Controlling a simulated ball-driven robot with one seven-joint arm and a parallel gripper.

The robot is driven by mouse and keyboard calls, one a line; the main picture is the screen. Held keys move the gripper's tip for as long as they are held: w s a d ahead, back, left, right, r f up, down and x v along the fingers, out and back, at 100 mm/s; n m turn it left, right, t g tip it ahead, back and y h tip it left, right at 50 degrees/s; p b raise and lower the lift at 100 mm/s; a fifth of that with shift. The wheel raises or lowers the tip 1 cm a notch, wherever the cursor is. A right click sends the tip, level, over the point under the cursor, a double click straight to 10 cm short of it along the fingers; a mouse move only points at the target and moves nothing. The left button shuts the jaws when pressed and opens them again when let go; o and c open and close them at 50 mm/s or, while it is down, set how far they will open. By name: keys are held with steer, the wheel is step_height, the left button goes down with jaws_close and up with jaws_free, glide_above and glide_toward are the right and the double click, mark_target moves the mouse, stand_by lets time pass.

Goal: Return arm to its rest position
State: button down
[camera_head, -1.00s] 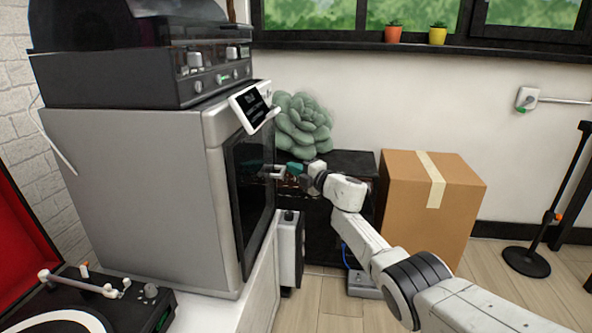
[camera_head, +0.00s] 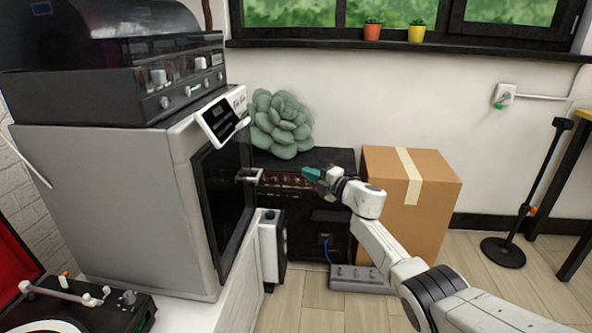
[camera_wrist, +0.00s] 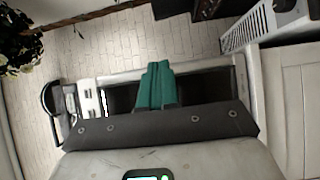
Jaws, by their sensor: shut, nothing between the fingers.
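My gripper (camera_head: 312,173) is at the end of my white arm, in the middle of the head view. Its teal fingers are shut together with nothing between them. It is in the air to the right of the grey machine's door handle (camera_head: 248,175), clearly apart from it, and in front of the black cabinet. In the wrist view the closed teal fingers (camera_wrist: 156,87) point up the picture, in front of the grey machine.
The grey machine (camera_head: 110,200) with a dark door and a tilted screen (camera_head: 222,118) stands at left. A black cabinet (camera_head: 318,157) with a green succulent (camera_head: 281,124) is behind my gripper. A cardboard box (camera_head: 425,205) stands beside my arm. A black post stand (camera_head: 503,252) is at right.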

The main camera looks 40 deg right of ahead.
steer(key=shift+s+d, duration=0.55)
steer(key=shift+s, duration=0.2)
steer(key=a+f+m+g+h, duration=0.1)
steer(key=a+f+m+h, duration=0.55)
steer(key=a+m, duration=0.2)
steer(key=s+a+f+m+g+h, duration=0.1)
steer(key=s+a+f+m+g, duration=0.6)
steer(key=s+f, duration=0.4)
steer(key=s+a+f+m+g+y, duration=0.25)
steer(key=s+a, duration=0.55)
steer(key=s, duration=0.5)
steer(key=s+a+f+m+g+y, duration=0.1)
steer(key=s+a+f+g+y, duration=0.25)
steer(key=s+a, duration=0.65)
steer(key=s+r+g, duration=0.2)
steer(key=s+g, duration=0.1)
steer(key=s, duration=0.9)
step_height(320, 180, up, 27)
steer(key=p, duration=2.8)
steer(key=shift+w+a+r, duration=0.15)
steer(key=shift+w, duration=0.1)
